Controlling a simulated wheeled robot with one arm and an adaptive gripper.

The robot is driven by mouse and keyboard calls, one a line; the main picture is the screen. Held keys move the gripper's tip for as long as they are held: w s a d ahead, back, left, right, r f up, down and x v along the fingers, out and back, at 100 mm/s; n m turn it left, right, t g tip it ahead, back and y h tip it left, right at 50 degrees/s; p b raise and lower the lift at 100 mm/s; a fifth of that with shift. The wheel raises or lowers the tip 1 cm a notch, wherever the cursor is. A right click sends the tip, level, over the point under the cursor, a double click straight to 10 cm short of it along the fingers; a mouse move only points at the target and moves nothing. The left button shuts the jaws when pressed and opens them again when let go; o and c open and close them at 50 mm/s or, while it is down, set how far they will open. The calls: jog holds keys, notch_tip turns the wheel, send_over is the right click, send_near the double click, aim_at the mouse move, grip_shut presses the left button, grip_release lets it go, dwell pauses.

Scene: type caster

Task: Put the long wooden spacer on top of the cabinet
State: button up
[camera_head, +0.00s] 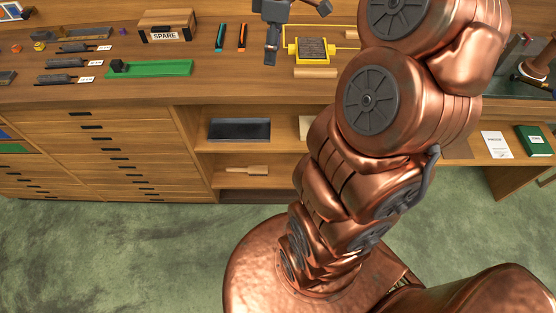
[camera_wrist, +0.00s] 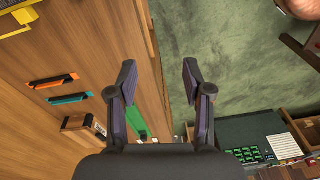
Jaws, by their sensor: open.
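A plain light wooden bar (camera_head: 316,72) lies on the wooden worktop, just in front of the yellow-framed block; it looks like the long wooden spacer, but I cannot be sure. The cabinet (camera_head: 60,150) has several drawers with dark handles, and the wooden worktop (camera_head: 130,88) runs over it. My gripper (camera_head: 271,60) is over the worktop, left of the yellow frame. In the wrist view my gripper (camera_wrist: 158,75) has its fingers wide apart with nothing between them, above the worktop's front edge and the green floor.
A yellow-framed block (camera_head: 311,48), teal and orange bars (camera_head: 231,37), a SPARE box (camera_head: 168,22) and a green tray (camera_head: 150,68) stand on the worktop. Open shelves below hold a dark tray (camera_head: 240,130) and a wooden handled piece (camera_head: 247,171). The worktop's front strip is mostly clear.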

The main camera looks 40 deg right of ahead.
jog(key=s+a+f+m+g, duration=0.1)
jog(key=s+a+f+m, duration=0.15)
jog(key=s+a, duration=0.85)
jog(key=s+a+f+m, duration=0.2)
jog(key=s+m, duration=0.1)
jog(key=s, duration=0.3)
jog(key=s+a+f+m+g+h, duration=0.1)
jog(key=s+a+f+m, duration=0.1)
jog(key=s, duration=0.4)
jog(key=shift+a+f+m, duration=0.3)
jog(key=shift+a+m, duration=0.35)
jog(key=shift+m, duration=0.1)
jog(key=shift+s, duration=0.1)
